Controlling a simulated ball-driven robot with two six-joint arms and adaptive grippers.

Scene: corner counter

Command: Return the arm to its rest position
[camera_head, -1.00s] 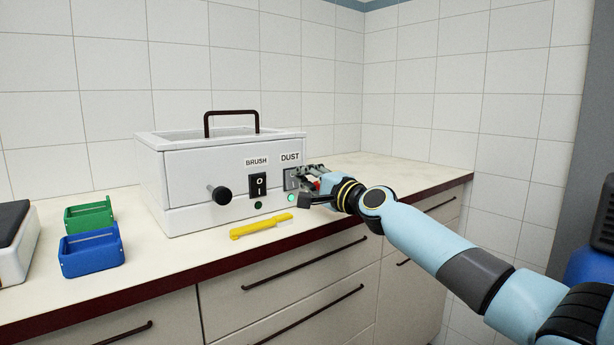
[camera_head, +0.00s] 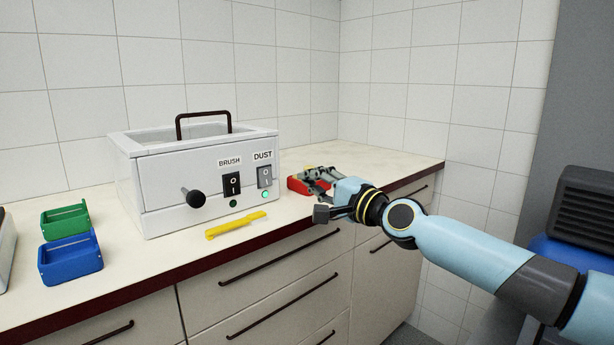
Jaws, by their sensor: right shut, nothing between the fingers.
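My right gripper (camera_head: 320,194) is in front of the counter's right part, to the right of the white machine (camera_head: 160,185) and apart from it. It is shut and empty. Its arm comes in from the right. The machine has a BRUSH switch (camera_head: 232,184) and a grey DUST switch (camera_head: 265,176). The small lamp below the DUST switch glows green; the one below BRUSH is dark green. My left gripper is not in view.
A red object (camera_head: 297,186) lies on the counter (camera_head: 395,164), partly hidden behind my right gripper. A yellow tool (camera_head: 236,225) lies before the machine. A green bin (camera_head: 65,220) and a blue bin (camera_head: 70,262) stand at the left. Drawers with handles lie below.

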